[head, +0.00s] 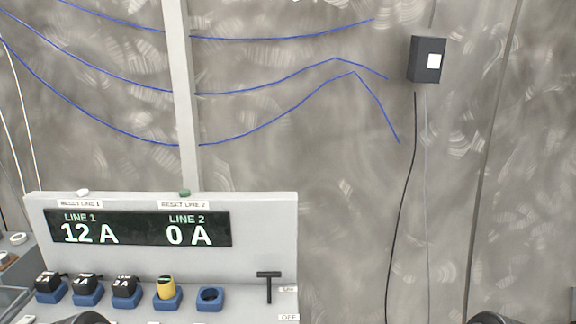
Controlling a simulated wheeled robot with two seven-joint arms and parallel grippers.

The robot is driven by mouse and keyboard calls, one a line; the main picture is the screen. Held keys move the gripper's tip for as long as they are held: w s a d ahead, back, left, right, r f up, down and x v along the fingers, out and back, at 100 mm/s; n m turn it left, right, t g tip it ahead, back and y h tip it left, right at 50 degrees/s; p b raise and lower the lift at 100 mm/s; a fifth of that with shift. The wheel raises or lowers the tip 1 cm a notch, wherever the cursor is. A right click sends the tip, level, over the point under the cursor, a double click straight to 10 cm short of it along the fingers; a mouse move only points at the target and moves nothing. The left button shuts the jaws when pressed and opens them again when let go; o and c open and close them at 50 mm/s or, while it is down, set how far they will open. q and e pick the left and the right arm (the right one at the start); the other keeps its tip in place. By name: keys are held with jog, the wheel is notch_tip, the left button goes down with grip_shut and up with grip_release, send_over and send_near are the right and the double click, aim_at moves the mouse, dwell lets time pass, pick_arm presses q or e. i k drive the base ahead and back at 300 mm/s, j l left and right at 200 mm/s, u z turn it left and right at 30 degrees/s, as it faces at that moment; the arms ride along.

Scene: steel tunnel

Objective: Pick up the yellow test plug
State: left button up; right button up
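The yellow test plug (166,286) stands upright in a blue socket (167,302) on the panel's lower ledge, in the head view. It has a dark top. Three black plugs (84,284) sit in blue sockets to its left. An empty blue socket (210,299) is just to its right. Dark rounded parts at the bottom edge look like parts of my arms; neither gripper's fingers can be seen.
The panel's display (130,229) reads LINE 1 12 A and LINE 2 0 A. A black T-shaped handle (268,286) stands right of the sockets. A dark box (427,60) with a hanging cable is on the metal wall. Blue wires run across the wall.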

aim_at(164, 283)
jog(key=l+u, duration=0.15)
jog(key=u, duration=0.45)
jog(key=l+u, duration=0.15)
jog(key=l, duration=0.45)
jog(key=l+u, duration=0.15)
jog(key=l, duration=0.4)
jog(key=k+l+u, duration=0.15)
jog(key=l, duration=0.4)
jog(key=k+l+u, duration=0.15)
jog(key=l, duration=0.45)
